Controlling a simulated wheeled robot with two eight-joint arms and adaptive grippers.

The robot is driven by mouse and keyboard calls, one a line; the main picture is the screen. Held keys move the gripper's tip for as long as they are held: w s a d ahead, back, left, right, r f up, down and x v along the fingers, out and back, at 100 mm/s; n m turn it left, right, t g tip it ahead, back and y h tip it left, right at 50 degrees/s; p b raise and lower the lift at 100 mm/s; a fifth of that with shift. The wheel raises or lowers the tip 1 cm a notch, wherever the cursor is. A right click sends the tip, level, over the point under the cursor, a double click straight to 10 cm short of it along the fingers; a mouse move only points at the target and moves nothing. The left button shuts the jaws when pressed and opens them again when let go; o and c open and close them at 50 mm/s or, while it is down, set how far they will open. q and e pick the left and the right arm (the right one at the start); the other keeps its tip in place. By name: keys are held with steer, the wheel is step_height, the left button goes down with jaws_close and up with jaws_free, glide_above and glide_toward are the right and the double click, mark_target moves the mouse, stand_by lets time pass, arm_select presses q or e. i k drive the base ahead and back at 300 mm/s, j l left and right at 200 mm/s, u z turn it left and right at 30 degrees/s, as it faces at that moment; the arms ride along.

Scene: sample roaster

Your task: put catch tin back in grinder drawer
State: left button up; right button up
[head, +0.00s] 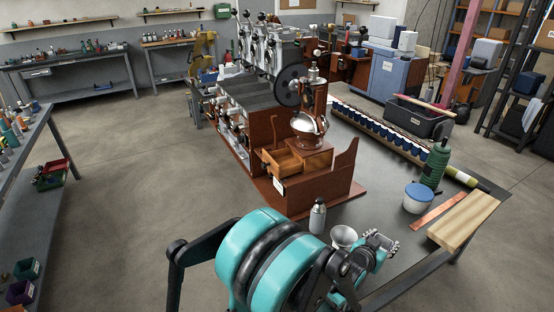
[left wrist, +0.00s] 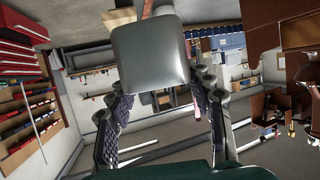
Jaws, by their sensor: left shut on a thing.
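The catch tin (left wrist: 150,55) is a smooth grey metal box with rounded corners in the left wrist view. My left gripper (left wrist: 162,98) is shut on it, one finger at each side. In the head view my left gripper (head: 377,245) is at the bottom, low over the table's near part; the tin cannot be made out clearly there. The copper-and-silver grinder (head: 311,105) stands on a brown wooden base (head: 318,186). Its wooden drawer (head: 283,163) is pulled out, beyond and to the left of my gripper. My right gripper is not in view.
A silver flared cup (head: 343,236) and a grey bottle (head: 317,216) stand close to my left gripper. A blue-lidded tub (head: 417,197), green bottle (head: 435,163), copper strip (head: 437,211) and wooden block (head: 464,220) are to the right. A brown roaster (head: 255,130) stands behind the grinder.

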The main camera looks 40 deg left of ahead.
mark_target(286, 165)
steer(key=j, duration=0.5)
steer(key=k+j+z, duration=0.15)
steer(key=j, duration=0.8)
steer(key=k+j+z, duration=0.1)
steer(key=j, duration=0.35)
steer(key=k+j+z, duration=0.1)
steer(key=j, duration=0.35)
steer(key=k+j, duration=0.15)
steer(key=j, duration=0.3)
steer(key=k+j+z, duration=0.1)
steer(key=j, duration=0.4)
